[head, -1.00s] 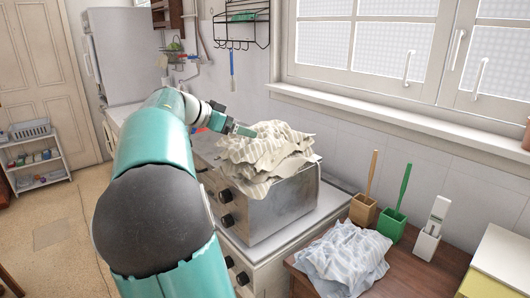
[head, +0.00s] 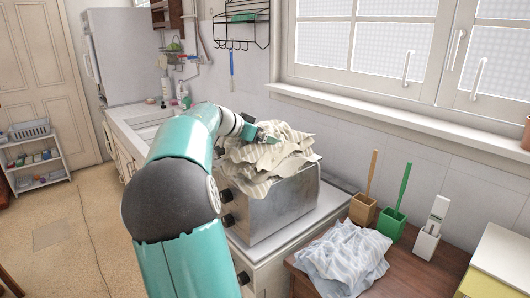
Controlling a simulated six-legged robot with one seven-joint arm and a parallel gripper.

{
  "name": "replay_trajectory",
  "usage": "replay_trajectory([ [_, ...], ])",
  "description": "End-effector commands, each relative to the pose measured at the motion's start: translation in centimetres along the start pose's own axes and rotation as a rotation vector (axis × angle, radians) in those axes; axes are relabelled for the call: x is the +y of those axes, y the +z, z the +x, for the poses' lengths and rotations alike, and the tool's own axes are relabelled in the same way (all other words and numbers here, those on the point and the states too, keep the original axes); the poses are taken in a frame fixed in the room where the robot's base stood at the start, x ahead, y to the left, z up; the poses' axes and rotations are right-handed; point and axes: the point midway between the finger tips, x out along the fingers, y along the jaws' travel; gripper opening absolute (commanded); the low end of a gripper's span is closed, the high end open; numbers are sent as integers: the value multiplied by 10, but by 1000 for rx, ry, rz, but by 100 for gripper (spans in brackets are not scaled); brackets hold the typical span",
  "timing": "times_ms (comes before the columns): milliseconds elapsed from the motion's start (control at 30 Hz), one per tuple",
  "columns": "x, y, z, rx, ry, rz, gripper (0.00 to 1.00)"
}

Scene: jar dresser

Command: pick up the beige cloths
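The beige cloths (head: 268,160) lie in a crumpled, striped heap on top of the metal oven (head: 283,203). Their front edge hangs down over the oven's front side. My gripper (head: 268,138) is at the upper left of the heap, over or against the cloths. Its teal fingers are small in this view and partly merge with the cloth. I cannot tell whether they are open or shut, or whether they touch the cloth.
A white-blue crumpled cloth (head: 343,258) lies on the brown dresser (head: 420,268) at the lower right. Brush holders, one tan (head: 363,208) and one green (head: 391,224), stand behind it. A wire rack (head: 240,30) hangs above. A sink counter (head: 140,125) is at the left.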

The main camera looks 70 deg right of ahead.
Motion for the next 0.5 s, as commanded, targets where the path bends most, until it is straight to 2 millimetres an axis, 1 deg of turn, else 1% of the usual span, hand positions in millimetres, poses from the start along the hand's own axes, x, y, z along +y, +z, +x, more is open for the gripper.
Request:
replay_trajectory([
  [33,0,0,0,0,0,0,98],
  [67,0,0,0,0,0,0,94],
  [100,0,0,0,0,0,0,86],
  [167,0,0,0,0,0,0,74],
  [200,0,0,0,0,0,0,67],
  [267,0,0,0,0,0,0,55],
  [300,0,0,0,0,0,0,47],
  [433,0,0,0,0,0,0,21],
  [467,0,-1,-1,1,-1,0,19],
  [500,0,-1,-1,1,-1,0,19],
])
